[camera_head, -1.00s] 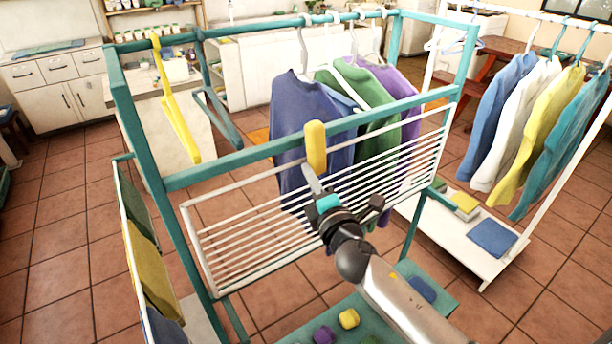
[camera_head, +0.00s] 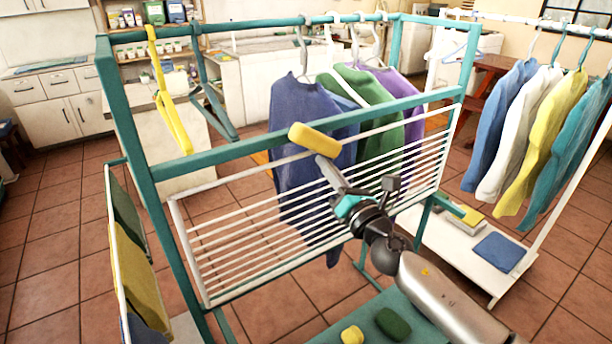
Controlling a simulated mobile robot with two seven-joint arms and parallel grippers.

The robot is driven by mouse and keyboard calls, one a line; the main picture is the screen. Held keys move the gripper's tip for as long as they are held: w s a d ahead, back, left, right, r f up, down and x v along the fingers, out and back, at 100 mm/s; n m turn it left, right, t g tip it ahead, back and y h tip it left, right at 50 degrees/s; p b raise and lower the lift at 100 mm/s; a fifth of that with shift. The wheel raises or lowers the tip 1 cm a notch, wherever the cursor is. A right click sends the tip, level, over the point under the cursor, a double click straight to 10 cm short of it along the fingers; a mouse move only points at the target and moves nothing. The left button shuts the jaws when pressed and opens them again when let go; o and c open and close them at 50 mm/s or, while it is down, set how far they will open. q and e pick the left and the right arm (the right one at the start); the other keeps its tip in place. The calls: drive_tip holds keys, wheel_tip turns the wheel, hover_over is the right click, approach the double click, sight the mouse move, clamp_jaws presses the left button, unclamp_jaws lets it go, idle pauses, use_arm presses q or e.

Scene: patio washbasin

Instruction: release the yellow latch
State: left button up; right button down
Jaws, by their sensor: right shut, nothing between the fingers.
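The yellow latch (camera_head: 315,139) is on the teal crossbar (camera_head: 230,158) of the clothes frame. It lies tilted near horizontal, its left end higher than its right. My right gripper (camera_head: 326,165) reaches up from the lower right, its fingers shut and empty. Its fingertips are right below the latch's right end; I cannot tell whether they touch it. The white slatted rack (camera_head: 240,250) is under the crossbar, partly hidden by my right arm. My left gripper is not in view.
Blue (camera_head: 300,110), green and purple tops hang behind the crossbar. A yellow hanger (camera_head: 170,110) and a teal hanger hang at the left. A second clothes rail (camera_head: 555,22) stands at the right. Yellow and green items lie on the teal lower shelf (camera_head: 365,310).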

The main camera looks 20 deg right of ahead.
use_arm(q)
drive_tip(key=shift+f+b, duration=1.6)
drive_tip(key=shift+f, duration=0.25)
use_arm(e)
drive_tip(key=shift+w+d+r+n+y, duration=0.1)
drive_tip(key=shift+d+r+n+y, duration=0.2)
drive_tip(key=shift+n, duration=0.9)
drive_tip(key=shift+d+r+n+y, duration=0.1)
drive_tip(key=shift+d+n+y, duration=0.3)
drive_tip(key=shift+n, duration=0.8)
drive_tip(key=shift+w+d+r+n+y, duration=0.15)
drive_tip(key=shift+d+n+y, duration=0.2)
drive_tip(key=shift+n, duration=0.85)
drive_tip(key=shift+s, duration=0.1)
drive_tip(key=shift+s+d+f+b, duration=0.15)
drive_tip(key=shift+s+f+b, duration=0.15)
drive_tip(key=shift+s, duration=0.3)
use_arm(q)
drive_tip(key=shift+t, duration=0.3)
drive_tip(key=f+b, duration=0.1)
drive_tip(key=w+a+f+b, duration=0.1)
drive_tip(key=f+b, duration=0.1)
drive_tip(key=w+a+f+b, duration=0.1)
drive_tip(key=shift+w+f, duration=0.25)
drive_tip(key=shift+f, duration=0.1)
use_arm(e)
drive_tip(key=v, duration=1)
drive_tip(key=shift+s, duration=0.35)
